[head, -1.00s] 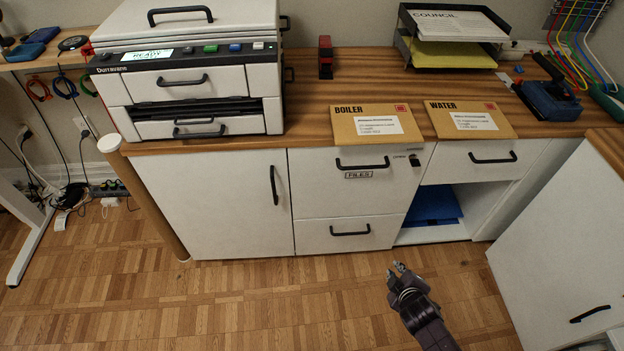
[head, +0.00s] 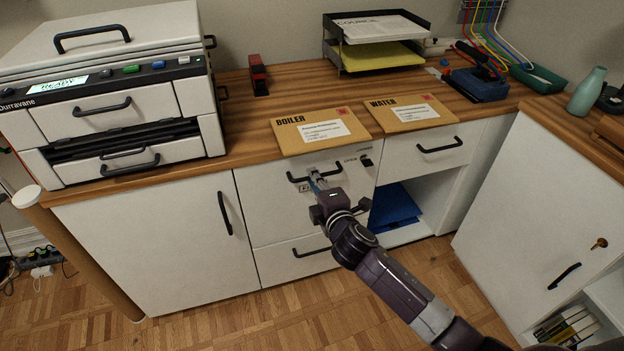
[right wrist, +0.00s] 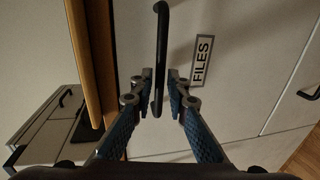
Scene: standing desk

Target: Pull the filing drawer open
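The filing drawer (head: 262,205) is the upper white drawer under the desk top, and its front looks flush with the cabinet. Its black bar handle (head: 295,179) is partly hidden by my right gripper (head: 318,181). In the right wrist view, the handle (right wrist: 161,40) runs between the two fingertips of my right gripper (right wrist: 160,84). A small gap shows on each side, so the gripper is open around the handle. The FILES label (right wrist: 202,60) is right of the fingers there. My left gripper is not in view.
A black lock or switch (head: 366,161) is on the drawer's upper right. The boiler envelope (head: 320,130) and water envelope (head: 403,113) lie on the desk above. A lower drawer (head: 285,262) is below. A white cabinet (head: 520,200) stands at right. Floor in front is free.

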